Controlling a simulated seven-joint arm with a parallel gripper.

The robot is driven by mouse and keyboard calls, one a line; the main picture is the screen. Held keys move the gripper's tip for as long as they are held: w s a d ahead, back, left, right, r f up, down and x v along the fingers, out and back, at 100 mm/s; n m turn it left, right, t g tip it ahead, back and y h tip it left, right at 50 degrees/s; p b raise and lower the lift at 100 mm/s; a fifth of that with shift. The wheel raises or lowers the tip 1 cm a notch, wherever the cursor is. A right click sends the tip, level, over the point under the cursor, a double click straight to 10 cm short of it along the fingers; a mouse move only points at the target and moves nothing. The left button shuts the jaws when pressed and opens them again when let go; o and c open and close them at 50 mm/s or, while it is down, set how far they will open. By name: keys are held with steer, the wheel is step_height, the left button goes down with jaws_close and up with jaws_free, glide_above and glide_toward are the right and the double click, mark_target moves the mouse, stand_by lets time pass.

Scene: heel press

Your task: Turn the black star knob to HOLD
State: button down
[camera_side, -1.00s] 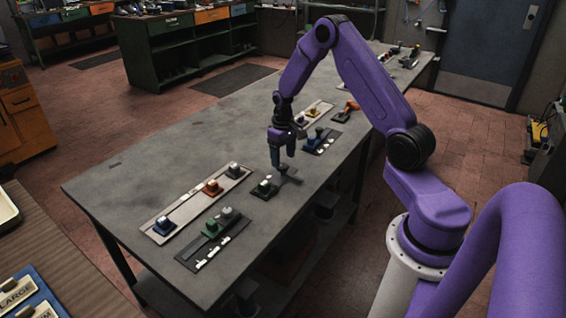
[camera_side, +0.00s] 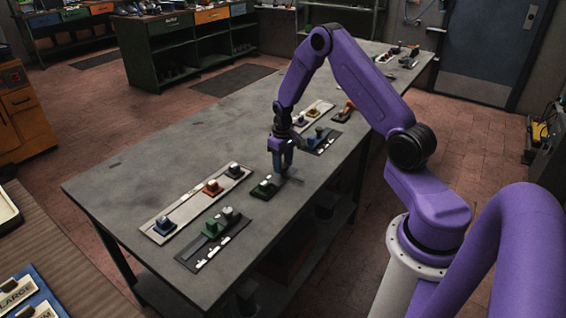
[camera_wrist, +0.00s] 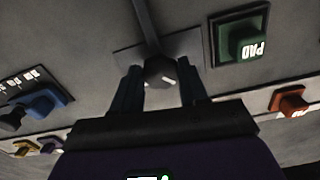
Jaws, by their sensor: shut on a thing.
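In the wrist view the black star knob (camera_wrist: 160,70) sits between the two fingers of my gripper (camera_wrist: 158,88), with a small white mark on its visible face. My gripper is shut on the knob from both sides. A grey plate (camera_wrist: 187,46) lies under the knob. A narrow dark strip (camera_wrist: 145,18) runs from the knob toward the top of the view. In the side view my gripper (camera_side: 281,170) points down at the bench, and its fingers hide most of the knob. I cannot read any HOLD label or tell which position the knob points to.
A red control (camera_wrist: 289,101) and a blue one (camera_wrist: 43,101) are farther out. On the bench (camera_side: 130,180), a light panel (camera_side: 183,212) and a dark panel (camera_side: 190,260) carry several controls. The bench's left part is clear.

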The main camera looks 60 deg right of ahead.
steer(key=m, duration=0.4)
steer(key=shift+m, duration=0.3)
steer(key=m, duration=0.4)
steer(key=shift+a+m, duration=0.1)
steer(key=shift+m, duration=0.2)
steer(key=m, duration=0.4)
steer(key=shift+w+m, duration=0.1)
steer(key=shift+m, duration=2.2)
steer(key=c, duration=0.6)
jaws_free()
